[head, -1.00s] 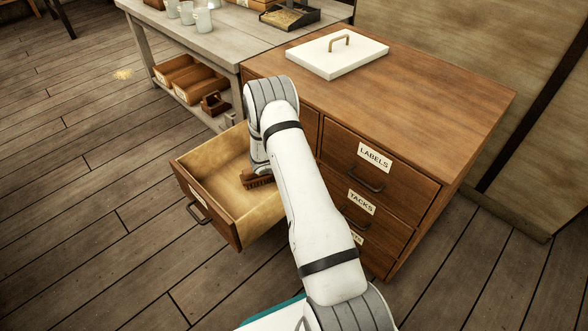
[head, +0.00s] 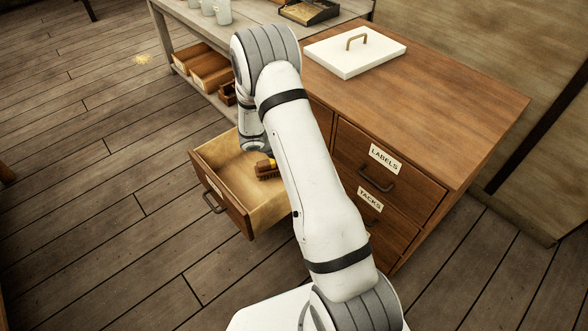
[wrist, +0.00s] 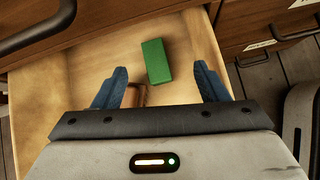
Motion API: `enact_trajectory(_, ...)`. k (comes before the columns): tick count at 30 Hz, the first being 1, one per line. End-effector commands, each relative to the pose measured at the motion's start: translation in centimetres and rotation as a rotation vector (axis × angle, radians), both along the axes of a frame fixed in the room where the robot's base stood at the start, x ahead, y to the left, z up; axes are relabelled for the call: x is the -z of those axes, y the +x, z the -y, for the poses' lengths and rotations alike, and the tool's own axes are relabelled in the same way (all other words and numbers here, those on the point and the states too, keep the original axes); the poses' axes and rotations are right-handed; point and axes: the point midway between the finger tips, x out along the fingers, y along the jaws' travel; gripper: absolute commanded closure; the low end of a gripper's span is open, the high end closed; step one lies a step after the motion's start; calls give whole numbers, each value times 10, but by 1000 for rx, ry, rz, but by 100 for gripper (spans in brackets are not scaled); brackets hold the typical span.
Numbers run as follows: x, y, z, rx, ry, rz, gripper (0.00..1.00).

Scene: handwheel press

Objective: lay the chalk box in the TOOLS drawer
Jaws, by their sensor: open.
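The open drawer (head: 218,200) is pulled out at the cabinet's left side. Its label cannot be read from here. A green box (wrist: 156,61), seemingly the chalk box, lies flat on the drawer floor in the wrist view; my arm hides it in the head view. My gripper (wrist: 160,69) is open above the drawer. Its blue fingers show on either side of the green box, with clear gaps and nothing held. A brown brush (head: 267,172) lies in the drawer, and in the wrist view it is mostly hidden behind my gripper (wrist: 137,95).
Closed drawers labelled LABELS (head: 386,158) and TACKS (head: 370,199) are to the right. A white lid-like slab with a handle (head: 350,62) lies on the cabinet top (head: 430,110). A workbench with cups (head: 222,12) stands behind. The floor left of the drawer is clear.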

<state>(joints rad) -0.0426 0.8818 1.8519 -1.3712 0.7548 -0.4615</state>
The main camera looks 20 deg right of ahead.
Motion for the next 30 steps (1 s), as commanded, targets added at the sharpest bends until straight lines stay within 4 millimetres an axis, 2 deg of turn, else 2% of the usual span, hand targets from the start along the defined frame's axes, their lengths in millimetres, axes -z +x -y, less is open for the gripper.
enact_trajectory(1, -26, -7, 1, 70, 22, 44, 33)
enact_trajectory(6, -100, -51, -2, 356, 127, 184, 33)
enact_trajectory(9, -136, -82, -7, 524, 195, 259, 33)
enact_trajectory(15, -194, -150, -27, 850, 350, 391, 33)
enact_trajectory(21, -234, -219, -57, 1169, 527, 489, 33)
enact_trajectory(24, -247, -251, -74, 1317, 620, 520, 33)
enact_trajectory(30, -261, -293, -102, 1525, 759, 541, 33)
